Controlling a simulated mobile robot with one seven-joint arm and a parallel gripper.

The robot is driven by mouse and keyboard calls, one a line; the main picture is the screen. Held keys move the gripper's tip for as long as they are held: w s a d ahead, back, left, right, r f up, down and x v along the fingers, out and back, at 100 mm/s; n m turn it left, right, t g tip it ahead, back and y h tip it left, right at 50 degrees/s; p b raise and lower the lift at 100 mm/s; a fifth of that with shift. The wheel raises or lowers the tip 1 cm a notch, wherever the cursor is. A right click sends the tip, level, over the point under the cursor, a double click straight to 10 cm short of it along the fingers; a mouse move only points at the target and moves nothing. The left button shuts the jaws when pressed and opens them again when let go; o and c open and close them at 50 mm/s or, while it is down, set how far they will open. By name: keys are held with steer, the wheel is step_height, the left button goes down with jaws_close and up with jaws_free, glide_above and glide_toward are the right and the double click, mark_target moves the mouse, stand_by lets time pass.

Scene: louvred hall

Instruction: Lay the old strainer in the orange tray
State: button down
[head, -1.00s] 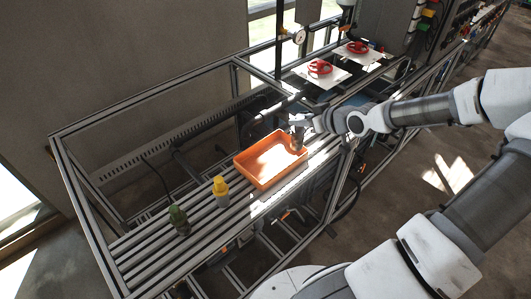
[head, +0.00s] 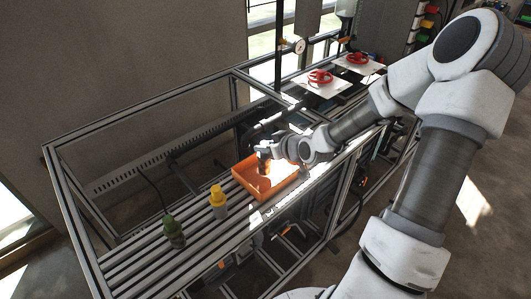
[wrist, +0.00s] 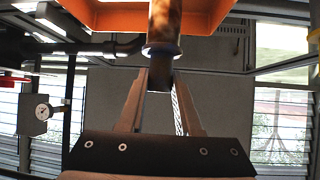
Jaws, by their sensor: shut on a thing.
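The orange tray (head: 244,182) sits on the slatted rack in the head view. Its orange wall also shows at the top of the wrist view (wrist: 112,16). My gripper (head: 264,148) is over the tray, its fingers pointing down. The strainer is in front of the tray opening in that view. Whether it touches the tray floor I cannot tell.
Red handwheels (head: 320,77) lie on white plates behind. Frame bars surround the rack. Slats between tray and bottle are clear.

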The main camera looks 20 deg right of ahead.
steer(key=shift+f, duration=1.1)
steer(key=shift+f, duration=0.1)
steer(key=c, duration=0.6)
jaws_free()
steer(key=shift+s+r, duration=0.1)
steer(key=shift+r, duration=0.15)
steer(key=p+v, duration=0.2)
steer(key=v, duration=0.9)
steer(key=shift+s+d+r+p, duration=0.2)
steer(key=shift+s+p, duration=0.05)
steer(key=shift+p, duration=0.15)
